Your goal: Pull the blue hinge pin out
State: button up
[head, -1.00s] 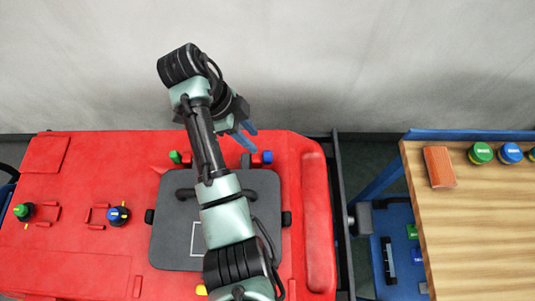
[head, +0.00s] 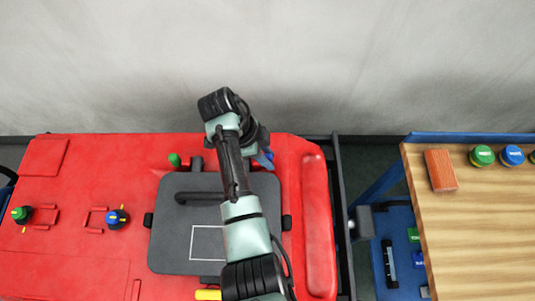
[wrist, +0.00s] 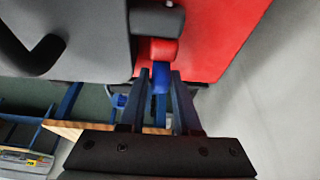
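The blue hinge pin (wrist: 160,78) shows in the wrist view, in front of a red hinge block (wrist: 157,50) at the edge of the dark grey lid. My gripper (wrist: 157,80) is open, with one finger on each side of the pin; gaps seem to remain between pin and fingers. In the head view my gripper (head: 265,159) is at the lid's back right corner and largely hides the blue pin there. The dark grey lid (head: 172,235) lies shut on the red tank top.
A green pin (head: 175,160) sits at the lid's back left corner. A black handle (head: 195,197) stands on the lid. Green (head: 21,214) and blue (head: 117,218) caps are farther left. A wooden table (head: 490,240) stands at right.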

grip_shut()
dwell(1.2)
